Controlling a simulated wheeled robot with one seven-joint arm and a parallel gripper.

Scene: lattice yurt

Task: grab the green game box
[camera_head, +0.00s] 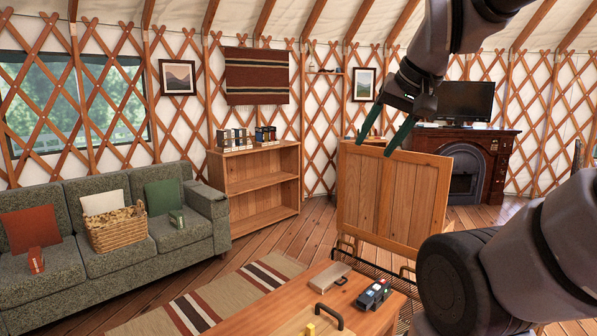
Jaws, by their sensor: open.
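A small green box (177,218), likely the game box, stands on the right seat of the grey sofa (205,258), in front of a green cushion (164,196). Its face is too small to read. My gripper (376,146) hangs at the upper right, pointing down with its two dark green fingers spread apart and nothing between them. It is well to the right of the green box and apart from it, in front of the wooden panel (395,195).
A red box (36,260) stands on the left seat. A wicker basket (117,230) sits mid-sofa. A wooden shelf (262,185) holds several small boxes on top. A low wooden table (270,318) in front bears a black device (374,295). A striped rug (215,295) lies between sofa and table.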

